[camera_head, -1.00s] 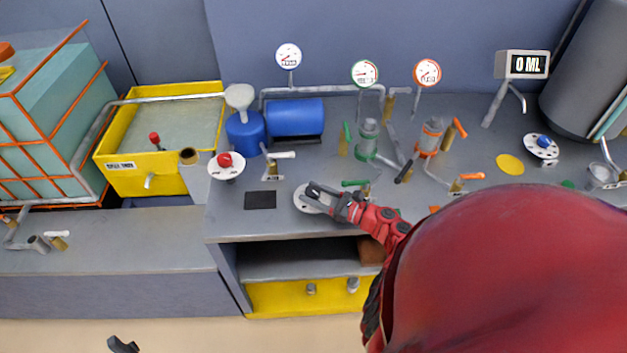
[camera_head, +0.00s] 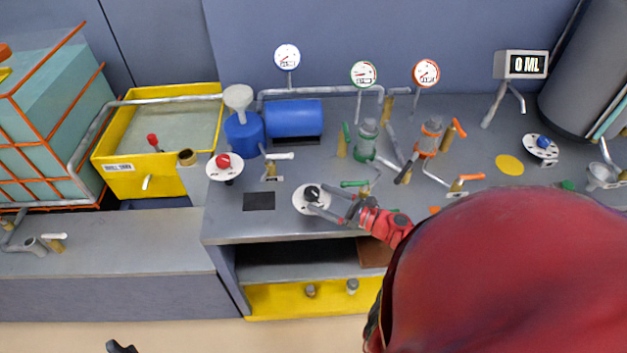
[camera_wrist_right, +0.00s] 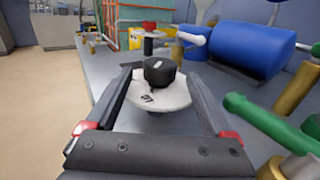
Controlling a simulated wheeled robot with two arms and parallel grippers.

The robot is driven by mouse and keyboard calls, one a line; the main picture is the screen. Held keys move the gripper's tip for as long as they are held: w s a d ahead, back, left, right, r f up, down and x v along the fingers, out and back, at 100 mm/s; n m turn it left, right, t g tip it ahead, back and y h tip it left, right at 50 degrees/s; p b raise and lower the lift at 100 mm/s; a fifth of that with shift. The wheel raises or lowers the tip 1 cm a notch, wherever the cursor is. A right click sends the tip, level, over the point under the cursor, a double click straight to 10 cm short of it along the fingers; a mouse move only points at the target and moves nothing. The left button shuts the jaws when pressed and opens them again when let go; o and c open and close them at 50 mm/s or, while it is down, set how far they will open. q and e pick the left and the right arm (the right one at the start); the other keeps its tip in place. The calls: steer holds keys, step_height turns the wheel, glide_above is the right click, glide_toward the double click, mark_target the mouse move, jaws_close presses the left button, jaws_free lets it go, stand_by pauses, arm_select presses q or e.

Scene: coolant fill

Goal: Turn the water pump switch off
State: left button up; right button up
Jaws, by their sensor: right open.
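A black knob (camera_head: 312,193) sits on a round white dial (camera_head: 301,205) near the bench's front edge. My right gripper (camera_head: 330,203) reaches it from the right. Its fingers are open and apart, just beside the knob. In the right wrist view the black knob (camera_wrist_right: 160,71) with a pale mark stands between the open fingers, without visible contact, above its white dial (camera_wrist_right: 150,96). The lettering is too small to read, so I cannot tell which knob is the water pump switch. A dark tip at the bottom left of the head view looks like my left gripper (camera_head: 121,346); its jaws are not discernible.
A red knob (camera_head: 223,161) and a blue knob (camera_head: 543,142) stand on other white dials. A blue tank (camera_head: 295,118) is behind. A dark square (camera_head: 259,201) lies left of the black knob.

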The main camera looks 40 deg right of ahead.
steer(key=b+v, duration=0.2)
steer(key=v, duration=1.1)
steer(key=shift+s, duration=0.35)
steer(key=shift+d, duration=0.15)
